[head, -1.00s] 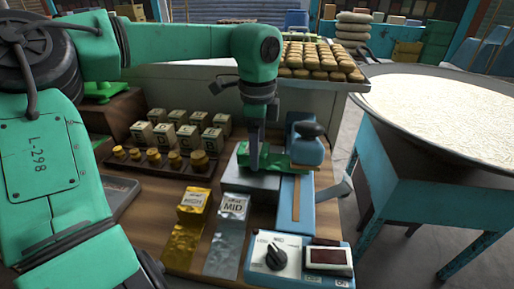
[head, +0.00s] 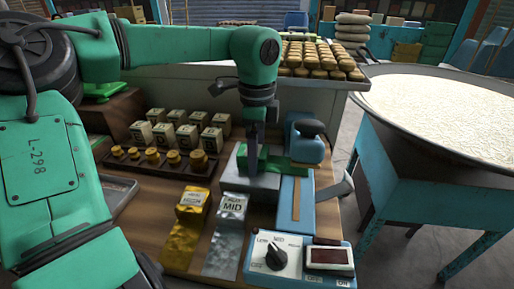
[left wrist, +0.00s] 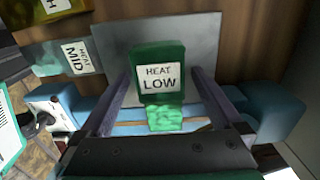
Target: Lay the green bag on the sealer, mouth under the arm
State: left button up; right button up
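The green bag (head: 272,164), labelled HEAT LOW in the left wrist view (left wrist: 152,97), lies label up over the sealer's grey plate (head: 236,178). Its crinkled end (left wrist: 165,119) points toward the blue sealer body (head: 295,205). In the head view this end reaches the sealer's strip below the raised blue arm head (head: 308,150); exactly how far under it cannot be told. My left gripper (head: 255,158) points down at the bag. In the left wrist view its fingers (left wrist: 161,75) stand apart on either side of the bag, with narrow gaps. My right gripper is not in view.
A gold bag (head: 187,222) and a silver MID bag (head: 228,230) lie in front of the plate. Several labelled boxes (head: 180,137) and brass weights (head: 152,156) stand to the left. The sealer's dial panel (head: 290,258) is at the front. A large round pan (head: 450,110) stands right.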

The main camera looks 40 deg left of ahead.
pick_arm(q)
notch_tip(320, 180, up, 14)
jog(key=p, duration=0.1)
jog(key=shift+r, duration=0.25)
